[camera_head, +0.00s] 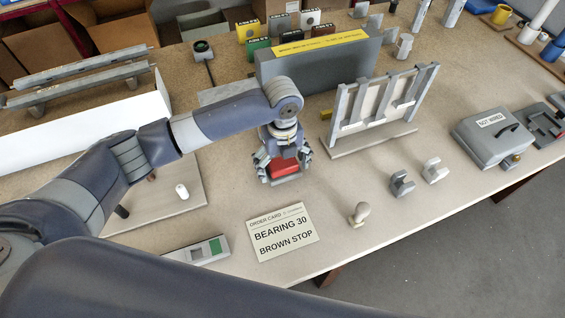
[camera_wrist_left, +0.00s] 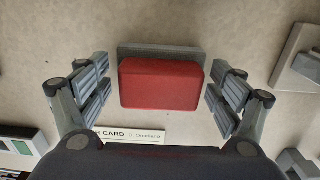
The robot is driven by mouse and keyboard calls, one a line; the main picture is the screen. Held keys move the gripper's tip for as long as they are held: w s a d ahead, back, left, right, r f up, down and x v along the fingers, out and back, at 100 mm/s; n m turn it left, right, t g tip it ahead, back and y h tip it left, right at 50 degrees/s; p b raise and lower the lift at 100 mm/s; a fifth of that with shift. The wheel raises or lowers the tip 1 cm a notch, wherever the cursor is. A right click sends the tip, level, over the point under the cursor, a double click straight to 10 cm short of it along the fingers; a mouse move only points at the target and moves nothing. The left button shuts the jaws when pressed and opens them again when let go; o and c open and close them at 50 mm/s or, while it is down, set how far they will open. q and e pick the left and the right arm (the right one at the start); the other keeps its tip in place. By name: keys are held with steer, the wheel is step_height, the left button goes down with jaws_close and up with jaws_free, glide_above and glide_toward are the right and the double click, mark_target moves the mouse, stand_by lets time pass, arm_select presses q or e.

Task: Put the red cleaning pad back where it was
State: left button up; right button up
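The red cleaning pad (camera_wrist_left: 161,84) lies on a grey flat base (camera_wrist_left: 160,53) in the left wrist view, between the fingers of my left gripper (camera_wrist_left: 156,92). Gaps show on both sides between the fingers and the pad, so the gripper is open around it. In the head view the pad (camera_head: 283,166) shows as a red patch under my left gripper (camera_head: 284,163), partly covered by the fingers. My right gripper is in neither view.
The order card (camera_head: 283,231) lies just in front of the pad. A slotted grey rack (camera_head: 383,99) stands to the right and a grey block with a yellow label (camera_head: 320,60) behind. Small grey clips (camera_head: 401,184) and a knob (camera_head: 359,213) stand on the right.

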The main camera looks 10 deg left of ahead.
mark_target(283, 162)
arm_select(q)
steer(key=shift+r, duration=0.1)
stand_by(0.3)
step_height(283, 162, up, 11)
steer(key=shift+r+b, duration=0.1)
steer(key=shift+b, duration=1.1)
steer(key=shift+r, duration=0.5)
steer(key=shift+f, duration=0.1)
